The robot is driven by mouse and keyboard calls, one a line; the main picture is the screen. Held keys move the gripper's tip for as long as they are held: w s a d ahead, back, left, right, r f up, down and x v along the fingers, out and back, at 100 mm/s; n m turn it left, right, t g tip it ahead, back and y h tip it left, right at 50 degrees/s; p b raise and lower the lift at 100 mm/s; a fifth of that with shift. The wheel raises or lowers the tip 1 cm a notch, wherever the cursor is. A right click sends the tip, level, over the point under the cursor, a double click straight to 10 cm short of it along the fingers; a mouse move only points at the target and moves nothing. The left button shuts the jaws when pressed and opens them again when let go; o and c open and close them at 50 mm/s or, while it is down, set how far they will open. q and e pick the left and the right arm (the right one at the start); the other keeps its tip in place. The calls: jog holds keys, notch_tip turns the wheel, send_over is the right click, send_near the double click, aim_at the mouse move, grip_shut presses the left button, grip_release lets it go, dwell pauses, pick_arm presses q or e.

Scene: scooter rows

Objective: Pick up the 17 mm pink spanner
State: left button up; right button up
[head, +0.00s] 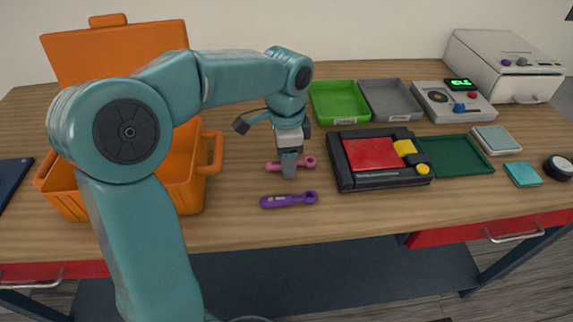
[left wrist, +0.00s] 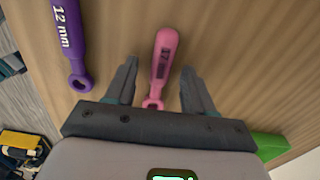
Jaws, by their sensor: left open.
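The pink spanner (head: 307,163) lies flat on the wooden table in the head view, its ring end to the right. In the left wrist view the pink spanner (left wrist: 164,60) shows between the two fingers, with its dark size marking hard to read. My left gripper (head: 289,172) points down over the middle of the spanner and hides part of it. In the left wrist view the left gripper (left wrist: 159,68) is open, one finger on each side of the spanner. I cannot tell whether the fingers touch it. My right gripper is not in view.
A purple spanner (head: 289,200) marked 12 mm lies just in front. A black case with a red panel (head: 370,154) stands to the right. Green (head: 339,102) and grey (head: 391,101) trays are behind. An open orange box (head: 181,186) is at the left.

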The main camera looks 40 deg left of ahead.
pick_arm(q)
grip_shut()
jog(key=shift+r, duration=0.1)
